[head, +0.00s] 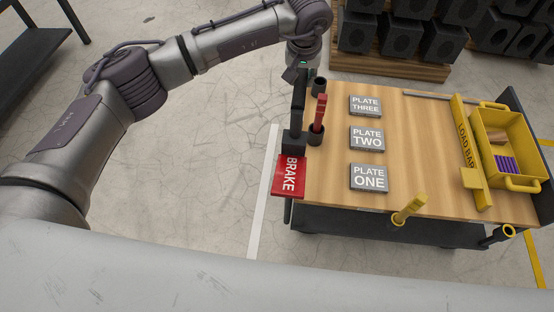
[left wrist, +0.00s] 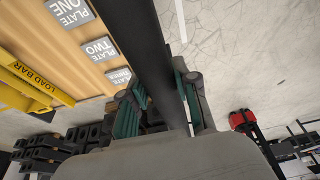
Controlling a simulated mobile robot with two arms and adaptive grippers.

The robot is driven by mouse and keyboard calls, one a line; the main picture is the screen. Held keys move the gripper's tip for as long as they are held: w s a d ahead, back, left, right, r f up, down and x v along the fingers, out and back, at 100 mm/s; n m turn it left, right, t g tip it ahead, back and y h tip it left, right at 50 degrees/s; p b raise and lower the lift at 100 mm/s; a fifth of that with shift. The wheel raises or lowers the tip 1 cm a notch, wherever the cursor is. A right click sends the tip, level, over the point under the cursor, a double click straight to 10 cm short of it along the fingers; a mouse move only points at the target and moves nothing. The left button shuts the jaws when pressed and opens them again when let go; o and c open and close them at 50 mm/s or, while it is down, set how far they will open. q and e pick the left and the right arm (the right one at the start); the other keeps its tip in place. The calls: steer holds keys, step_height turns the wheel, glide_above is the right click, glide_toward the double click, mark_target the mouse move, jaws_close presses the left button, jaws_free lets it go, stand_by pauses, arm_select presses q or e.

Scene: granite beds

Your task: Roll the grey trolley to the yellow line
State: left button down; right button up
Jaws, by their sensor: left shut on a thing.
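The trolley (head: 330,182) has a wooden top and a dark grey frame, and stands at the right in the head view. Its top also shows in the left wrist view (left wrist: 40,38). In the left wrist view, the gripper's green fingers (left wrist: 162,100) are shut on a dark handle bar (left wrist: 143,40). A red brake lever (head: 319,112) stands upright beside a red BRAKE plate (head: 289,176). A yellow line (head: 535,262) shows on the floor beyond the trolley's right end. My right gripper is out of view.
The top carries several grey plates (head: 369,177), a yellow load bar (head: 465,150) and a yellow bin (head: 512,130). Dark blocks on a pallet (head: 385,66) stand behind. A white floor line (head: 262,190) runs left of the trolley.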

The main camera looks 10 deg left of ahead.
arm_select(q)
steer(key=d+b, duration=0.4)
steer(key=d, duration=1.1)
steer(key=shift+d+f, duration=0.15)
steer(key=shift+d, duration=0.05)
stand_by(1.5)
steer(key=shift+s+a, duration=0.1)
steer(key=c, duration=0.6)
jaws_free()
steer(key=shift+c, duration=0.2)
step_height(320, 180, up, 9)
steer(key=p, duration=0.5)
steer(key=shift+p, duration=0.35)
